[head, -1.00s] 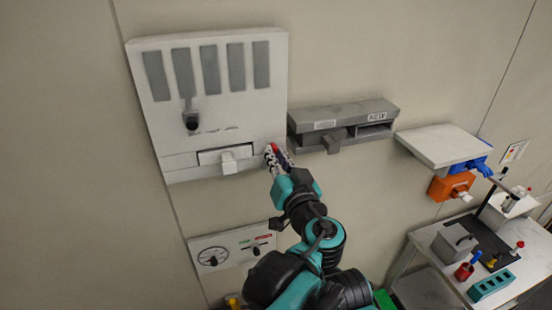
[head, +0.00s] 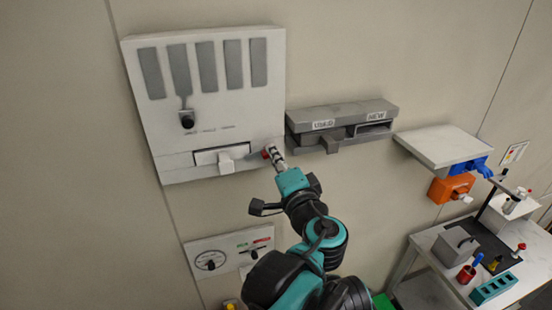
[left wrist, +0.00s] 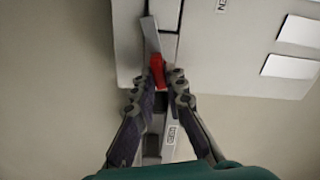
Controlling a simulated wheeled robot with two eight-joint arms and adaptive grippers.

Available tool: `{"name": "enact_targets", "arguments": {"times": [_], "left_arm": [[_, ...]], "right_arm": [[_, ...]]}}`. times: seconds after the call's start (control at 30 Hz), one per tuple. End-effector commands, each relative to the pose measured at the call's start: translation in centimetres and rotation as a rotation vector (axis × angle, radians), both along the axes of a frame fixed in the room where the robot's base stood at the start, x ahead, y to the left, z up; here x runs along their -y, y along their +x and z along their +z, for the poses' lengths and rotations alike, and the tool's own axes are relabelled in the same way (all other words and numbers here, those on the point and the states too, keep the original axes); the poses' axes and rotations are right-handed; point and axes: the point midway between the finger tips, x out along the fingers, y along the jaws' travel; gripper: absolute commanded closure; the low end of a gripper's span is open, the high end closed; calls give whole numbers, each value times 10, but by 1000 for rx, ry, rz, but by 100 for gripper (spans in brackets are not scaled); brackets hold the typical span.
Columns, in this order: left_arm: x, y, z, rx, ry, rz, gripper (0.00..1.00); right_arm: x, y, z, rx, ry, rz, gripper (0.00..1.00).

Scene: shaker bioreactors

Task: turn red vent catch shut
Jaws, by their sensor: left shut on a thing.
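The red vent catch (head: 265,154) is at the lower right corner of the white wall panel (head: 222,115). It also shows in the left wrist view (left wrist: 157,70), with a grey tongue (left wrist: 150,35) running slantwise from it over the panel edge. My left gripper (head: 273,155) has its fingertips on the red catch, one on each side in the left wrist view (left wrist: 161,80), and is shut on it. The fingers hide part of the catch in the head view. My right gripper is not in view.
A grey box (head: 338,115) labelled USED and NEW is on the wall close to the right of my gripper. A white shelf (head: 440,145) with an orange box (head: 450,188) below is farther right. A gauge panel (head: 228,250) is below left.

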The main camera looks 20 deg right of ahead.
Motion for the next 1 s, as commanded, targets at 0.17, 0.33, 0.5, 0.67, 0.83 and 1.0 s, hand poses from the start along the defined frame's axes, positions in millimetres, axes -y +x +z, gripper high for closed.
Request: {"name": "enact_targets", "arguments": {"times": [0.17,0.33,0.5,0.67,0.83,1.0], "left_arm": [[-1,2,2,0,134,6,100],[-1,2,2,-3,228,6,100],[-1,2,2,-4,287,6,100],[-1,2,2,-4,315,7,100],[-1,2,3,-4,322,7,100],[-1,2,3,-4,322,7,100]], "right_arm": [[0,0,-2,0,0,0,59],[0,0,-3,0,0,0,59],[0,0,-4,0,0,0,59],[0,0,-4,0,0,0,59],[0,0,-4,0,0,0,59],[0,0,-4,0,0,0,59]]}}
